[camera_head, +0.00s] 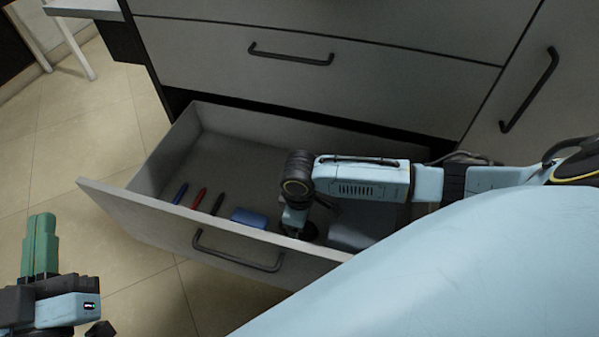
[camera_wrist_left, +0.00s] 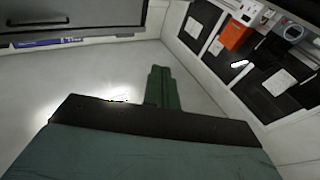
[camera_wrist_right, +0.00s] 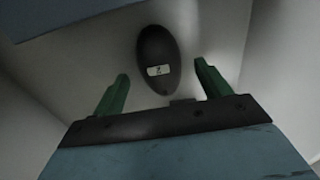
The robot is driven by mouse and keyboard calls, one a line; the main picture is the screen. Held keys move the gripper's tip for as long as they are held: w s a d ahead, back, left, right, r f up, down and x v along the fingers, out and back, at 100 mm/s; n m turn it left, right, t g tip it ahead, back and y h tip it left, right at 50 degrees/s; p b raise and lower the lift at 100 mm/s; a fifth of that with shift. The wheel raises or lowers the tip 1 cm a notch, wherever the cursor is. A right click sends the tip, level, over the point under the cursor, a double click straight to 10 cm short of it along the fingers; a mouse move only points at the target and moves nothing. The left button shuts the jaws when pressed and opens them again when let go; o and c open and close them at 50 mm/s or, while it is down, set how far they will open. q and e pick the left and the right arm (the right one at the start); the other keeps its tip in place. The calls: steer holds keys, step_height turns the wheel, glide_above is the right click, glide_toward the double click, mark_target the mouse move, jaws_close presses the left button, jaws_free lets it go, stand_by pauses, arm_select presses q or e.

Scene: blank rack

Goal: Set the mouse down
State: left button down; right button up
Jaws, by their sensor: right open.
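The mouse (camera_wrist_right: 157,55), a dark oval with a small white label, shows in the right wrist view. It lies between and beyond the spread green fingers of my right gripper (camera_wrist_right: 162,88), with a gap on both sides. In the head view my right arm reaches down into the open drawer (camera_head: 215,250). There its wrist hides the fingers, and I cannot make out the mouse clearly. My left gripper (camera_head: 40,246) is at the lower left, outside the drawer, with its green fingers together and nothing between them. It also shows in the left wrist view (camera_wrist_left: 163,88).
In the drawer lie a blue pen (camera_head: 180,193), a red pen (camera_head: 199,198), a dark pen (camera_head: 218,203) and a blue box (camera_head: 249,218). A grey-blue block (camera_head: 350,237) sits at the drawer's right. The drawer front has a dark handle (camera_head: 238,258). Tiled floor is clear at left.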

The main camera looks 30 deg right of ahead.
step_height(320, 180, up, 5)
steer(key=p, duration=0.2)
steer(key=shift+r+p, duration=0.15)
steer(key=shift+p, duration=0.15)
arm_select(q)
steer(key=s+a+f+g+y+p, duration=0.1)
steer(key=s+a+f+g+y, duration=0.1)
steer(key=f+g, duration=0.4)
steer(key=s+a+f+g+y+p, duration=0.1)
steer(key=s+a+f+g+y, duration=0.1)
steer(key=s+a+f+g, duration=0.2)
steer(key=shift+s+f+n+g+y, duration=0.4)
steer(key=shift+s+f+g, duration=1.35)
steer(key=shift+f, duration=1.7)
arm_select(e)
steer(key=shift+r, duration=2.3)
arm_select(q)
steer(key=shift+w+a, duration=0.1)
